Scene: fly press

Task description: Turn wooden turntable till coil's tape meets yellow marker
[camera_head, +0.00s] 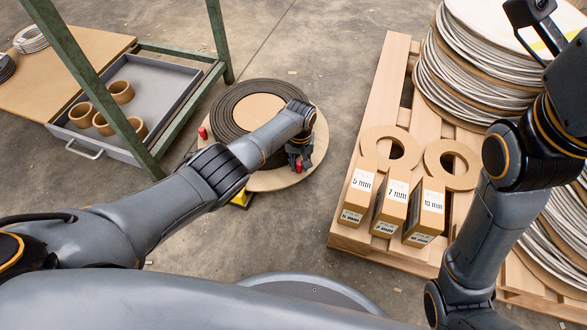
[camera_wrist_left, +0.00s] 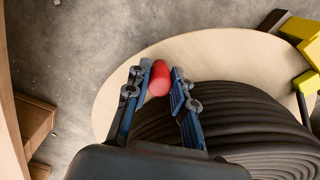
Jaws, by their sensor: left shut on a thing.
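The round wooden turntable (camera_head: 314,152) stands on the floor in the head view, with a dark ribbed coil (camera_head: 232,109) lying on it. My left gripper (camera_head: 299,163) reaches over the coil to the turntable's right rim. It is shut on a red peg (camera_wrist_left: 159,78), which shows between its fingers in the left wrist view. A second red peg (camera_head: 202,132) is at the left rim. The yellow marker (camera_head: 243,199) is low at the near edge, partly behind my arm. Yellow pieces (camera_wrist_left: 308,82) also show at right in the wrist view. I cannot make out the coil's tape.
At left are a green metal frame (camera_head: 190,112) and a grey tray (camera_head: 165,82) with several tape rolls. At right a wooden pallet (camera_head: 383,92) holds labelled boxes (camera_head: 391,207), cardboard rings and stacked coils. Part of my right arm is at the right.

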